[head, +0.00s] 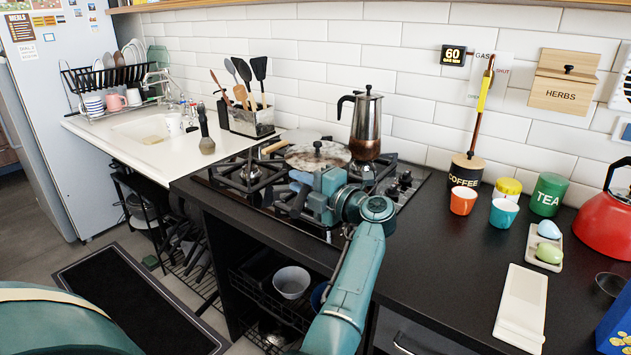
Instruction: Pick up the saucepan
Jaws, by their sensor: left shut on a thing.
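The saucepan (318,159) stands at the hob (240,190), with a mottled lid and a dark knob on top. My left gripper (302,186) is at the near side of the saucepan, shut on it. The gripper body hides the part it grips, probably the handle. I cannot tell whether the pan touches the burner grate. My right gripper is not in view.
A tall moka pot (366,125) stands close behind right of the saucepan. A wooden handle (272,147) shows just left of it. A utensil holder (247,120) stands behind left. Cups (463,200) and jars are at right.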

